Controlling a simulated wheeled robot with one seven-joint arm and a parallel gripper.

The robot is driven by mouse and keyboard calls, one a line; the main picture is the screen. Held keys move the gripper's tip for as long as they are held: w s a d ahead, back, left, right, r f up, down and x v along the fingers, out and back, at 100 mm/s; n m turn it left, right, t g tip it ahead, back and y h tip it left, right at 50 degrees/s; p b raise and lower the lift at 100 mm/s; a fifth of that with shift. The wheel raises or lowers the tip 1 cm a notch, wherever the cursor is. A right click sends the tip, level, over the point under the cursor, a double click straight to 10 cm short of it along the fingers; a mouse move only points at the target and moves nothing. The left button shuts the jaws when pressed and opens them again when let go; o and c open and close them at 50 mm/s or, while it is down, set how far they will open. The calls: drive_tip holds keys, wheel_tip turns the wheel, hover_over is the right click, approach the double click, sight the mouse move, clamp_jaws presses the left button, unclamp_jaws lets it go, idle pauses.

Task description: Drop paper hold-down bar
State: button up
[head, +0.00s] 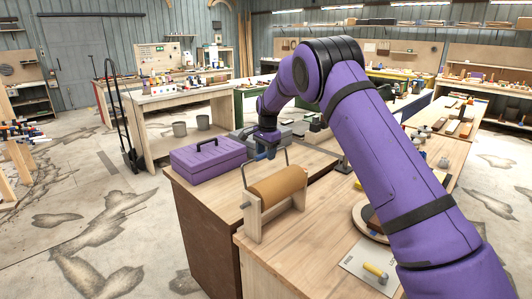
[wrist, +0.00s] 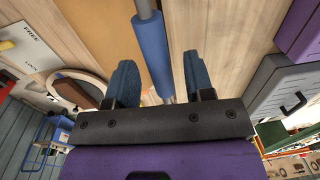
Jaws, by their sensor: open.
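A paper roll holder has wooden end boards (head: 252,217) and a brown paper roll (head: 279,186) between them, on the workbench in the head view. A grey metal hold-down bar (head: 244,176) stands raised above the roll. In the wrist view the bar carries a blue sleeve (wrist: 152,50) and runs down between my fingers. My gripper (head: 265,155) is at the bar's top, and it also shows in the wrist view (wrist: 161,78). It is open, with blue fingers on either side of the bar. I cannot tell whether either finger touches it.
A purple toolbox (head: 208,160) stands close left of my gripper, with a grey toolbox (head: 278,135) behind. Bare bench top (head: 290,247) lies in front of the roll.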

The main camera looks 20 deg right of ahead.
clamp_jaws()
drive_tip(key=shift+s, duration=0.1)
